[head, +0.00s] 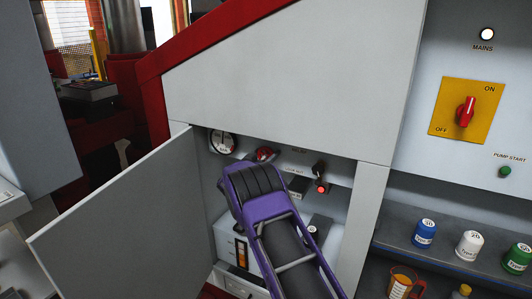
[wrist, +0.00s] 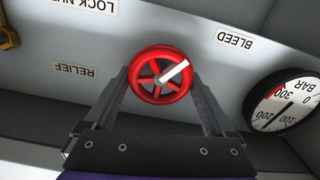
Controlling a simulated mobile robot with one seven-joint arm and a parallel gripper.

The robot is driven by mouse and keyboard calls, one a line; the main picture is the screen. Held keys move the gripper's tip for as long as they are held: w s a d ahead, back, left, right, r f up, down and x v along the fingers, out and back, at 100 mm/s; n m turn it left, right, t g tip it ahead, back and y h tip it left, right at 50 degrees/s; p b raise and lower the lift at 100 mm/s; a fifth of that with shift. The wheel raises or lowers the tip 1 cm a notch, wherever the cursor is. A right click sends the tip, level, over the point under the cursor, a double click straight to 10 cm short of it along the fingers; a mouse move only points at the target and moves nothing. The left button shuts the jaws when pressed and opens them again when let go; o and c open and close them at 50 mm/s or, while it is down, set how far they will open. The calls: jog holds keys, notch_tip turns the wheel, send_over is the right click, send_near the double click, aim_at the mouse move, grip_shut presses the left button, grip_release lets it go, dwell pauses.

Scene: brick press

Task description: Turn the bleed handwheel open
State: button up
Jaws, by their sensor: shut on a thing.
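The bleed handwheel (wrist: 160,75) is a small red spoked wheel with a white pointer mark, in the middle of the wrist view. A BLEED label (wrist: 234,39) is beside it, upside down in that view. My gripper (wrist: 160,86) has its two dark fingers on either side of the rim and is shut on the wheel. In the head view the red handwheel (head: 264,153) shows just beyond my purple wrist, inside the open cabinet. My fingers are hidden there by the wrist. The white mark points to the upper right in the wrist view.
A pressure gauge (head: 222,142) is left of the handwheel. The cabinet door (head: 125,225) stands open at left. A lever with a red end (head: 321,188) is to the right. A RELIEF label (wrist: 74,70) is near the wheel. Paint pots (head: 468,244) stand on the right shelf.

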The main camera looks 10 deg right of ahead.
jog(key=n+p, duration=0.1)
jog(key=n, duration=0.4)
jog(key=shift+a+f, duration=0.15)
jog(key=shift+n, duration=0.3)
dwell(0.3)
jog(key=o, duration=1.1)
jog(key=shift+c, duration=0.2)
jog(key=shift+a, duration=0.1)
jog(key=v, duration=1.7)
jog(key=shift+s, duration=0.1)
